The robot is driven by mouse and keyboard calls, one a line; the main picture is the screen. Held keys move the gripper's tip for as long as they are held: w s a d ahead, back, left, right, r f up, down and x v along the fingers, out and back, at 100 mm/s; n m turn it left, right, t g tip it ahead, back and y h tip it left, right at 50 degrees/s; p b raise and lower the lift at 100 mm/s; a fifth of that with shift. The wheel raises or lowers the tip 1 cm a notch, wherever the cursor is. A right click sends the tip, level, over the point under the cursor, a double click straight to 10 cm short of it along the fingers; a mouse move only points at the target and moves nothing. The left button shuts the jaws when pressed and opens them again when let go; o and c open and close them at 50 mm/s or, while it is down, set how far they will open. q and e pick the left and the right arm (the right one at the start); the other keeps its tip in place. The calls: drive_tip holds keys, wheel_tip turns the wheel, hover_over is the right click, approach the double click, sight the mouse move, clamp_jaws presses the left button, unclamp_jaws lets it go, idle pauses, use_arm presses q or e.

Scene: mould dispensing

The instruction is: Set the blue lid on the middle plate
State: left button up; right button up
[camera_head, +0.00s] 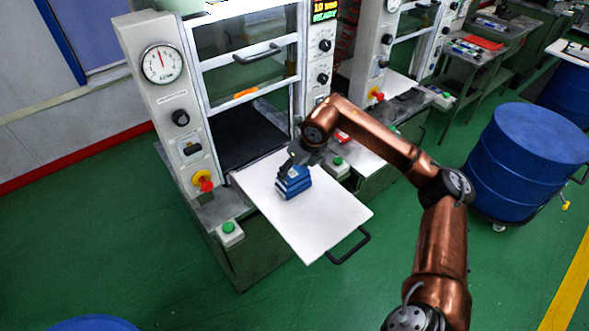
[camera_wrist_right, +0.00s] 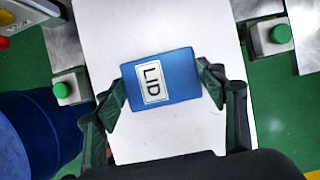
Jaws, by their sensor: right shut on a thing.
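The blue lid (camera_wrist_right: 180,75), with a white label reading LID, is between the two fingers of my right gripper (camera_wrist_right: 163,86) in the right wrist view. The gripper is shut on it. In the head view the right gripper (camera_head: 294,165) reaches down from the right onto the blue lid (camera_head: 293,184), which shows as a blue block with a layered side. I cannot tell whether it touches the white plate (camera_head: 325,225) or sits just above it. The plate also fills the middle of the right wrist view (camera_wrist_right: 205,25). My left gripper is out of view.
The plate sticks out from a press (camera_head: 165,100) with a gauge, knobs and a red button (camera_head: 206,185). Green buttons (camera_head: 229,227) flank it. A black handle (camera_head: 350,247) is on its front edge. A blue drum (camera_head: 525,165) stands at the right. The plate's front part is bare.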

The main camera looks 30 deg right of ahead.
drive_tip(key=o, duration=1.4)
drive_tip(key=shift+s+r, duration=0.2)
drive_tip(key=shift+r, duration=0.35)
drive_tip(key=p+v, duration=0.1)
drive_tip(key=v, duration=1)
